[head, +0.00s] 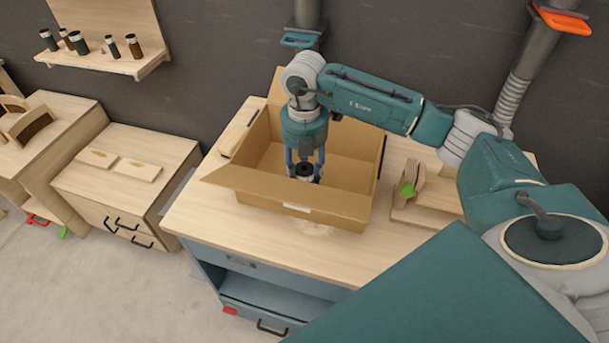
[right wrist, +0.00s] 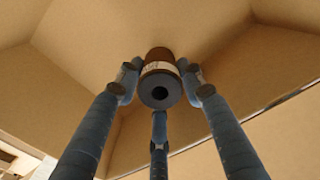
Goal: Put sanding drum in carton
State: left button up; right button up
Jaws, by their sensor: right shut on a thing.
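The open carton (head: 338,211) is a brown cardboard box on the wooden worktop, its flaps spread outward. My right gripper (head: 305,174) reaches down into the carton from above. Its fingers are shut on the sanding drum (head: 304,170), a small dark cylinder. In the right wrist view the sanding drum (right wrist: 160,85) shows a dark grey end with a central hole, a brown side and a pale label. Three blue fingers surround it, with cardboard walls behind. Whether the drum touches the carton floor I cannot tell. My left gripper does not show.
The worktop (head: 210,215) has free room left of the carton. Wooden pieces and a green-handled tool (head: 407,188) lie to its right. A low cabinet (head: 150,150) with two flat wooden pieces stands at left. A wall shelf (head: 105,62) holds several dark cylinders.

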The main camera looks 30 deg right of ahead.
notch_tip(320, 180, down, 2)
jog(key=shift+f, duration=0.1)
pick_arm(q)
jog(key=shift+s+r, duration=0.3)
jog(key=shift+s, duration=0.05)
pick_arm(e)
jog(key=shift+f, duration=0.1)
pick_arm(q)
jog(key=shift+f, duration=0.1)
pick_arm(e)
jog(key=shift+f, duration=0.1)
jog(key=o, duration=1.3)
notch_tip(320, 180, up, 11)
jog(key=b, duration=0.3)
jog(key=shift+w, duration=0.1)
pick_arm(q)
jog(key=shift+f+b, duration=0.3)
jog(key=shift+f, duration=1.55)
pick_arm(e)
jog(key=shift+r, duration=0.65)
